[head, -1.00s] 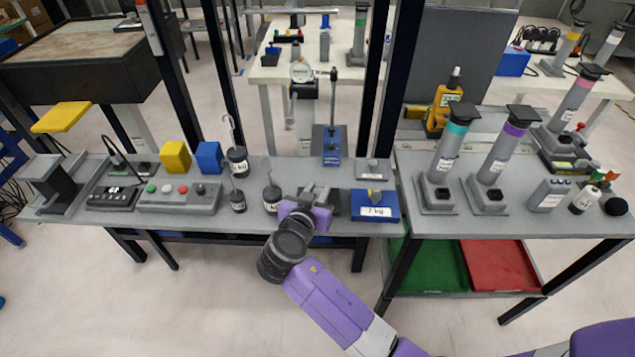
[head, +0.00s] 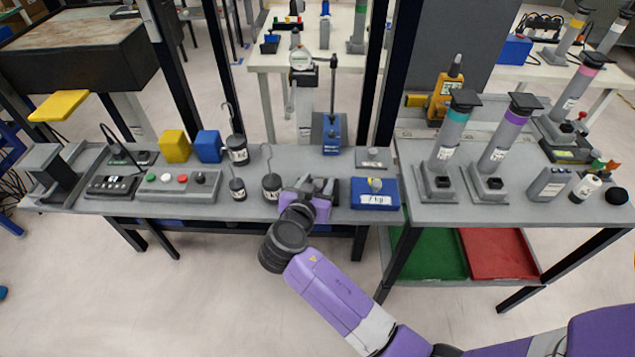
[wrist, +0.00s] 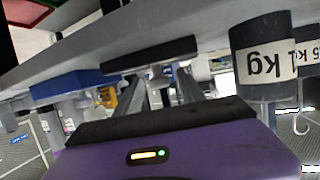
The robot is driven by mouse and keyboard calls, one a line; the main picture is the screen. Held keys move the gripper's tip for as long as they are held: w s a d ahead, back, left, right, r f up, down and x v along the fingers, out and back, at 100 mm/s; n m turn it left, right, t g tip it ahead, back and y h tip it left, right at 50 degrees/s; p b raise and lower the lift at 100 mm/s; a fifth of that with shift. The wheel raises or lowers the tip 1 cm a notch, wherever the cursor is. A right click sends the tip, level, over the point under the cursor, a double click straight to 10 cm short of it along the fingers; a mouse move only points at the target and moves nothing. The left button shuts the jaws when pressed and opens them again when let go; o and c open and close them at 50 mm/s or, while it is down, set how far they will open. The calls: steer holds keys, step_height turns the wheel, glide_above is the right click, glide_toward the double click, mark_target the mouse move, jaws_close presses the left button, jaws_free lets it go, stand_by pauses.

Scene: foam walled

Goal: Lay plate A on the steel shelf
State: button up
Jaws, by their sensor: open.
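My gripper (head: 318,185) is at the front of the grey steel-coloured shelf (head: 240,210), between a hooked dark weight and a blue block. In the wrist view, which is upside down, my gripper's two fingers (wrist: 160,90) are apart with nothing seen held between them. A dark flat piece (wrist: 150,55) lies on the shelf surface (wrist: 210,22) just beyond the fingertips. It may be plate A, but I can read no letter on it. In the head view my gripper mostly hides it.
The dial gauge stand (head: 331,130) is behind. A grey table (head: 420,212) with tubes adjoins on the right. Dark posts rise behind the shelf.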

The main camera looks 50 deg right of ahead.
steer(key=b+v, duration=0.1)
steer(key=v, duration=1.1)
steer(key=shift+b, duration=0.3)
steer(key=s+a+f+n+t+y, duration=0.55)
steer(key=s+f+n+y, duration=0.35)
steer(key=s+f+n, duration=0.3)
steer(key=s+a+r+t+y, duration=0.2)
steer(key=s+a+r, duration=0.1)
steer(key=s+r, duration=0.4)
steer(key=s+a+r+n+t+y, duration=0.1)
steer(key=s+a+r+t, duration=0.1)
steer(key=s+r, duration=0.5)
steer(key=shift+a+r+y, duration=0.4)
steer(key=shift+a+r, duration=0.15)
steer(key=shift+r, duration=0.35)
